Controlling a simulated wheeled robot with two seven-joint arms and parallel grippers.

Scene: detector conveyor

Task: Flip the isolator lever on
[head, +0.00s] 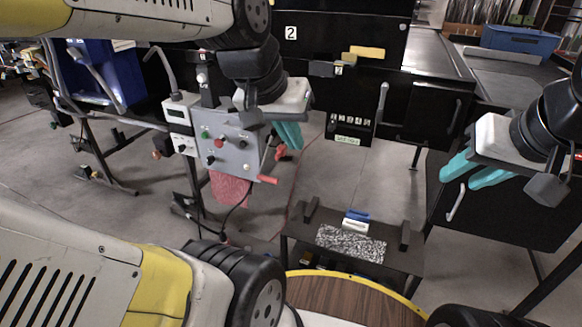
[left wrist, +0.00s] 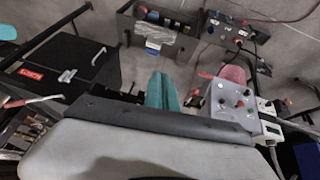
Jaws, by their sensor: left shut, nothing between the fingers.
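A grey control box (head: 232,143) with several coloured knobs and buttons stands at left centre in the head view; it also shows in the left wrist view (left wrist: 235,103). Two red-ended parts show on its right side: a red handle (head: 268,180) pointing right near the lower edge and a red grip (head: 281,152) above it. I cannot tell which is the isolator lever. My left gripper (head: 289,136), with teal fingers, is shut and empty just right of the box's upper part, partly hiding that side. My right gripper (head: 470,172) is open and empty at far right, by a black cabinet.
A low black table (head: 400,262) with a speckled pad and blue and white items stands at lower centre. A black conveyor housing (head: 335,40) is behind. A red cloth-like thing (head: 230,188) hangs below the box. Cables trail beneath it.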

